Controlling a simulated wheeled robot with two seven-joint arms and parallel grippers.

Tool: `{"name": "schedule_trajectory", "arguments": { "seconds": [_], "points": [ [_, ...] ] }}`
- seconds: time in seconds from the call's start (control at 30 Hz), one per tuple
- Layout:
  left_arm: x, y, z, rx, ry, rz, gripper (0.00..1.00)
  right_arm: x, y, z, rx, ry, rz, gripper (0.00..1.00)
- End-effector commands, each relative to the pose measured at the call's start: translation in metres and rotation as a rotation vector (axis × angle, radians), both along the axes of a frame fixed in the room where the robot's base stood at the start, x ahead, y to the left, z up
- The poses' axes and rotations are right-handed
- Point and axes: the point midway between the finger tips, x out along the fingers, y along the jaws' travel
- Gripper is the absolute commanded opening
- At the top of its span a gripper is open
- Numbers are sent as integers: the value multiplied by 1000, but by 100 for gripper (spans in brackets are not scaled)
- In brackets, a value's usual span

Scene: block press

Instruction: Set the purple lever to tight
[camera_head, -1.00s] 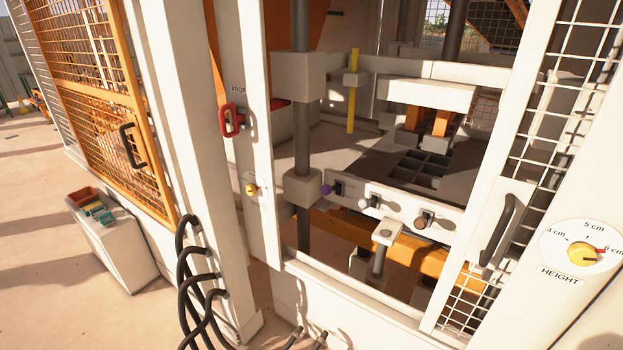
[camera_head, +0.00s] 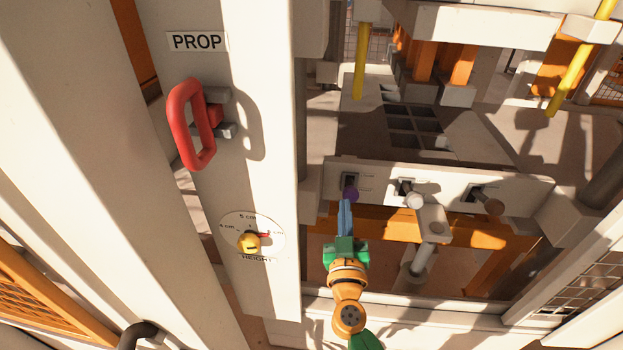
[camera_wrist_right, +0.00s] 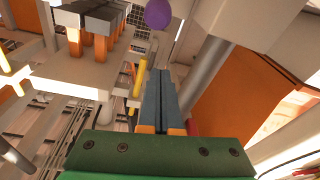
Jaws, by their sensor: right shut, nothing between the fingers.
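The purple lever (camera_head: 350,194) is a round knob on a pale panel (camera_head: 450,190) inside the machine, at the left end of a row of levers. My right gripper (camera_head: 345,203), with blue fingers and a green body, is shut and empty. In the head view its fingertips are just below the purple knob, and I cannot tell whether they touch it. In the right wrist view the purple knob (camera_wrist_right: 158,14) is at the top edge, beyond the tips of the shut fingers (camera_wrist_right: 160,75), with a gap in the picture. The lever's markings are not readable. My left gripper is not in view.
A white-knobbed lever (camera_head: 414,200) and a brown-knobbed lever (camera_head: 494,206) stand to the right on the same panel. A white post at left carries a red PROP handle (camera_head: 193,125) and a yellow height dial (camera_head: 249,243). A pale sill (camera_head: 400,302) crosses below the opening.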

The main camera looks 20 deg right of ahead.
Motion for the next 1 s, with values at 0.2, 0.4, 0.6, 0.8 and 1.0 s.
{"name": "schedule_trajectory", "arguments": {
  "seconds": [0.2, 0.4, 0.6, 0.8, 1.0],
  "points": [
    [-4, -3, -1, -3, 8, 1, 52, -1, -2, 3, 0, -5, -11, 0],
    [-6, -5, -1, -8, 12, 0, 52, 2, -3, 3, -1, -4, -9, 0],
    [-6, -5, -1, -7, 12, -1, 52, 30, -17, 8, -2, -7, -9, 0],
    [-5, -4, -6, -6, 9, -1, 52, 68, -39, 14, -1, -8, -11, 0],
    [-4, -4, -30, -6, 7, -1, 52, 83, -50, -7, -1, -3, -10, 0]
  ]
}}
